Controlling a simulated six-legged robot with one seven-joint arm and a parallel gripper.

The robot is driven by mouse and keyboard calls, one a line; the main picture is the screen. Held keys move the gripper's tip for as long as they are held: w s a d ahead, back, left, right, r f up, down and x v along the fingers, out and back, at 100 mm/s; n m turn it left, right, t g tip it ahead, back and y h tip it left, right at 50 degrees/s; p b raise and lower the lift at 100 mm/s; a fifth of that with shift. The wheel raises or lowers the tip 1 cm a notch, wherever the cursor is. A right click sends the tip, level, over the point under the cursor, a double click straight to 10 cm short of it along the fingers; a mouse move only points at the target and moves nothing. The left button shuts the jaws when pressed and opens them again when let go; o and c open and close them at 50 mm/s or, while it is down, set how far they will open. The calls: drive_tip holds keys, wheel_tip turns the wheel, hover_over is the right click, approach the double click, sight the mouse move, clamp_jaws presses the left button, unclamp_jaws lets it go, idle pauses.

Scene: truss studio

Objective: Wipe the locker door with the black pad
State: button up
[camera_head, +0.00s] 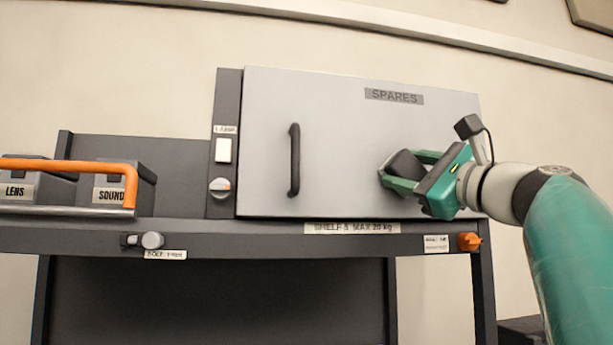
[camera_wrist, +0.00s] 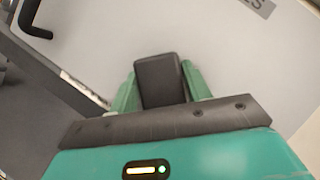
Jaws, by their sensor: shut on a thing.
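The locker door (camera_head: 345,150) is a pale grey panel with a dark vertical handle on its left half and a "SPARES" label at the upper right. My gripper (camera_head: 394,174) is green and shut on the black pad (camera_head: 406,165), in front of the door's lower right part. In the wrist view the black pad (camera_wrist: 160,80) sits between the two green fingers (camera_wrist: 160,90), its far end against or close to the pale door (camera_wrist: 220,50). I cannot tell whether the pad touches the door.
The door handle (camera_head: 294,160) sticks out left of my gripper. A shelf edge (camera_head: 270,238) with a grey knob and an orange knob (camera_head: 469,241) runs below. Boxes marked LENS and SOUND stand behind an orange rail (camera_head: 70,165) at left.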

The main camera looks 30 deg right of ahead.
drive_tip(key=shift+s+d, duration=0.25)
drive_tip(key=shift+d, duration=0.4)
drive_tip(key=shift+s+d, duration=0.2)
drive_tip(key=shift+d, duration=0.45)
drive_tip(key=d, duration=0.3)
drive_tip(key=shift+s+d, duration=0.3)
drive_tip(key=shift+s, duration=0.1)
drive_tip(key=shift+a, duration=0.1)
drive_tip(key=shift+w+a, duration=0.4)
drive_tip(key=shift+a, duration=0.85)
drive_tip(key=shift+w+a, duration=0.4)
drive_tip(key=shift+a, duration=0.85)
drive_tip(key=shift+w+a, duration=0.4)
drive_tip(key=shift+a, duration=0.85)
drive_tip(key=shift+s+r, duration=0.1)
drive_tip(key=shift+s+d, duration=1.1)
drive_tip(key=shift+d, duration=2.8)
drive_tip(key=shift+w+a, duration=0.35)
drive_tip(key=shift+a, duration=0.95)
drive_tip(key=shift+w+a, duration=0.4)
drive_tip(key=shift+a, duration=0.9)
drive_tip(key=shift+w+a, duration=0.35)
drive_tip(key=shift+a, duration=0.95)
